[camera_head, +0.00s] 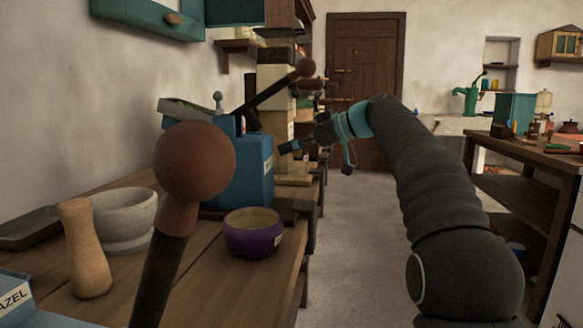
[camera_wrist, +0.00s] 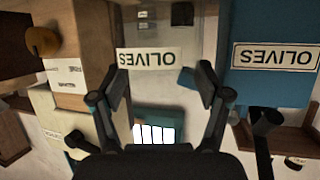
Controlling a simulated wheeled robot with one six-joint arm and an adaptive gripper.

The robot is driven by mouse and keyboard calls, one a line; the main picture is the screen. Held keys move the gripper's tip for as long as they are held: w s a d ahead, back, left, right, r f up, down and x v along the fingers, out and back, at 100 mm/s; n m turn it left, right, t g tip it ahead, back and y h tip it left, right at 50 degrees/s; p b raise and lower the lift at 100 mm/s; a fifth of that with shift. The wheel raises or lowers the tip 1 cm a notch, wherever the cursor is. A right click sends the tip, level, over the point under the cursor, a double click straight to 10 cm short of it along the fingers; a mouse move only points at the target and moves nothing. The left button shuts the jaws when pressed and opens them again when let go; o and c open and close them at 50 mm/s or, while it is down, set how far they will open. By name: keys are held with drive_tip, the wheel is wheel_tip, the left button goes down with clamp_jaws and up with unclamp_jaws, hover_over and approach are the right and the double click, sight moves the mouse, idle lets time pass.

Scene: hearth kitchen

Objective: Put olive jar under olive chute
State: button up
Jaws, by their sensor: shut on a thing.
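My gripper (camera_wrist: 165,85) is shut on the olive jar, whose white OLIVES label (camera_wrist: 148,59) shows upside down between the fingers in the wrist view. The jar looks clear, and its outline is hard to make out. In the head view my gripper (camera_head: 287,147) points left, near a blue box at the table's right side; I cannot make out the jar there. The blue box (camera_head: 245,178), apparently the olive chute's body, also shows in the wrist view (camera_wrist: 275,30) with its own OLIVES label, right of the jar. The chute's outlet is not clear.
A purple bowl (camera_head: 252,234) stands on the wooden table (camera_head: 205,280) before the blue box. A stone mortar (camera_head: 125,218), a wooden pestle (camera_head: 83,248) and a ball-topped lever (camera_head: 193,165) are at the left. The floor (camera_head: 355,240) right of the table is clear.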

sight(292, 163)
drive_tip(key=shift+a+f, duration=0.25)
drive_tip(key=shift+f, duration=0.25)
drive_tip(key=shift+f+b, duration=0.7)
drive_tip(key=shift+f, duration=0.95)
drive_tip(key=shift+f, duration=0.15)
drive_tip(key=o, duration=1.7)
